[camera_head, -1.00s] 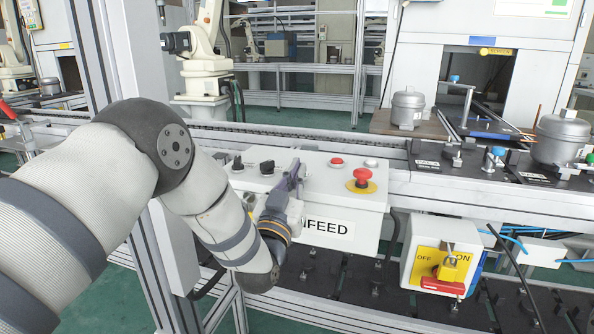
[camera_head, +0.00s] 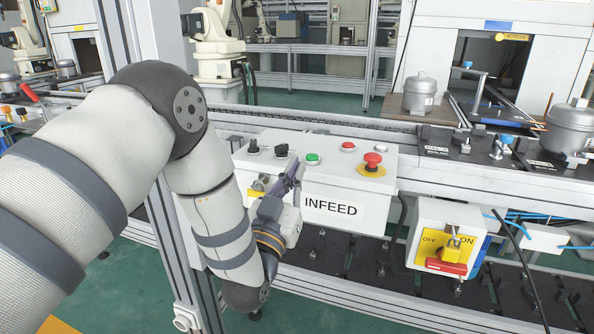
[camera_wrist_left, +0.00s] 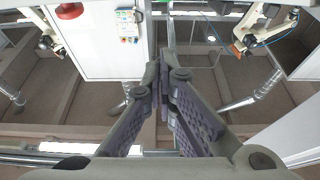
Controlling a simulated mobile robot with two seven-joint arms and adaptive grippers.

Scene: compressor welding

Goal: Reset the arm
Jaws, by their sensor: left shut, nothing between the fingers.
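My left arm comes in from the left in the head view and bends down at its elbow. My left gripper (camera_head: 294,174) is shut and empty, with its fingers pointing up in front of the left part of the white INFEED control box (camera_head: 378,207). The shut fingers also show in the left wrist view (camera_wrist_left: 163,82). I cannot tell whether the fingertips touch the box. The box carries a green button (camera_head: 313,159), a red button (camera_head: 348,146), a red emergency stop (camera_head: 372,160) and dark knobs. My right gripper is not in view.
Grey compressors (camera_head: 420,94) stand on the conveyor line behind. An aluminium post (camera_head: 133,60) rises behind my left arm. Green floor shows below.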

